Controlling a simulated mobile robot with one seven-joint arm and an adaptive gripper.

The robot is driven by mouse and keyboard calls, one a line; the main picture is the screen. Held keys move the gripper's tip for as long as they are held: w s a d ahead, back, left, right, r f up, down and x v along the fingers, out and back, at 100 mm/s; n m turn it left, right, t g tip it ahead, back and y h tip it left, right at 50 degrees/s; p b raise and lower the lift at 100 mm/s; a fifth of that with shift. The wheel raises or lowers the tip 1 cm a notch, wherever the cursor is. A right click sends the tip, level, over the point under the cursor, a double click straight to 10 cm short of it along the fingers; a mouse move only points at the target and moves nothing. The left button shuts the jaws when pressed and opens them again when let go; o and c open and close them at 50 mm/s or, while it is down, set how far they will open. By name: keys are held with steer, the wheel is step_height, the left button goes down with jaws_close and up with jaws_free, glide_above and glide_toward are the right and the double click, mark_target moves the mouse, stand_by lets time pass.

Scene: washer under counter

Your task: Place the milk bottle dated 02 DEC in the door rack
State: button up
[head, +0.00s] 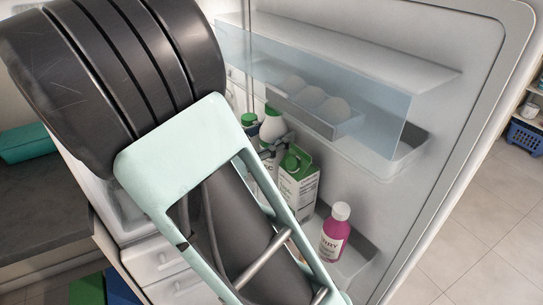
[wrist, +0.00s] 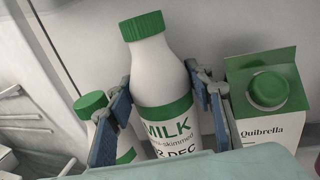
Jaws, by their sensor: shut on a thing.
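A white milk bottle with a green cap (wrist: 150,60) stands between the fingers of my gripper (wrist: 160,108) in the wrist view. Its label reads MILK, semi-skimmed, with a date ending in "2 DEC"; the first digit is hard to read. My gripper is shut on the bottle's body. In the head view the bottle (head: 271,124) shows at the fridge door, behind my arm, within the lower door rack (head: 357,262) area. Its base is hidden, so I cannot tell whether it touches the rack floor.
A second green-capped bottle (wrist: 92,105) is close on the left. A green and white Quibrella carton (wrist: 268,105) is close on the right. A pink bottle (head: 335,235) stands farther along the rack. An upper door shelf holds eggs (head: 315,98) behind a clear panel (head: 390,105).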

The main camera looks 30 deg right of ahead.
mark_target(264, 162)
steer(key=shift+a+f, duration=0.25)
steer(key=shift+f, duration=0.65)
steer(key=shift+f+b, duration=0.4)
steer(key=shift+f, duration=2)
steer(key=o, duration=1.7)
steer(key=shift+f, duration=0.2)
steer(key=shift+o, duration=0.2)
steer(key=shift+r, duration=0.2)
steer(key=v, duration=1.2)
